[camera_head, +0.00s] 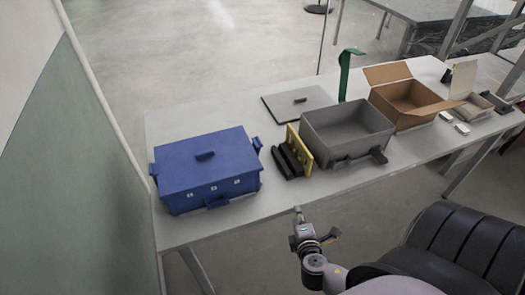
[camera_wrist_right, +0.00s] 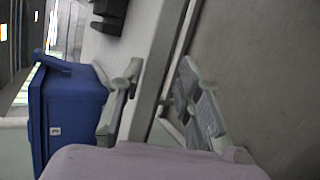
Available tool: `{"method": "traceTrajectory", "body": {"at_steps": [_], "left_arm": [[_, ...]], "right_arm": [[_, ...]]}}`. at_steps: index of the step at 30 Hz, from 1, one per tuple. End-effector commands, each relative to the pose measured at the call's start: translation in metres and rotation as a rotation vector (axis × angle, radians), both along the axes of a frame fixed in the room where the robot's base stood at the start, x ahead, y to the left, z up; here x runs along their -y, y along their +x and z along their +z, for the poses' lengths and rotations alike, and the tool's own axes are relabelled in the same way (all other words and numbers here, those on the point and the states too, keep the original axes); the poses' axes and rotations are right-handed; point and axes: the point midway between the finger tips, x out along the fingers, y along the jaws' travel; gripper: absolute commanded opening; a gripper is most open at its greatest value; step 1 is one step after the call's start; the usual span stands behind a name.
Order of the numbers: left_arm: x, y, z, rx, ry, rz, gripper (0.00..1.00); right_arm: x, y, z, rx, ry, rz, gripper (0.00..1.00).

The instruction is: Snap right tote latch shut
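The blue tote (camera_head: 205,172) stands closed with its lid on, at the left of the table. Its right latch (camera_head: 257,145) sticks outward from the right end; it seems to show in the right wrist view (camera_wrist_right: 52,62), also angled away from the wall. A front latch (camera_head: 217,202) juts from the front, and a left latch (camera_head: 153,171) is partly seen. My right gripper (camera_head: 316,223) is in front of the table edge, right of the tote and apart from it. Its fingers are spread and empty in the right wrist view (camera_wrist_right: 161,75). My left gripper is out of view.
A black organiser with a yellow panel (camera_head: 297,152) stands between the tote and an open grey bin (camera_head: 345,130). A flat grey lid (camera_head: 300,104), green stand (camera_head: 345,75) and open cardboard box (camera_head: 405,97) are behind and right. The table front (camera_head: 245,213) is bare.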

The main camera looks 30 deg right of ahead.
Motion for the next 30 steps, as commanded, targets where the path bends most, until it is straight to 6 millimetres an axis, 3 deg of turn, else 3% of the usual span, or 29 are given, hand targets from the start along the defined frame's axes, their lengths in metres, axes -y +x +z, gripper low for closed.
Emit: {"method": "traceTrajectory", "body": {"at_steps": [6,12,20,30], "left_arm": [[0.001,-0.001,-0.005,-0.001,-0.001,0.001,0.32],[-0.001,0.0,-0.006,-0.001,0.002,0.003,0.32],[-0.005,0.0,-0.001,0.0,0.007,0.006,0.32],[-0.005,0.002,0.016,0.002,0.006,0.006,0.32]], "right_arm": [[-0.009,0.03,0.074,0.126,-0.369,0.247,0.32],[-0.028,0.04,0.115,0.204,-0.585,0.384,0.32],[-0.032,0.055,0.127,0.226,-0.648,0.421,0.32],[-0.017,0.118,0.128,0.224,-0.645,0.42,0.32]]}}
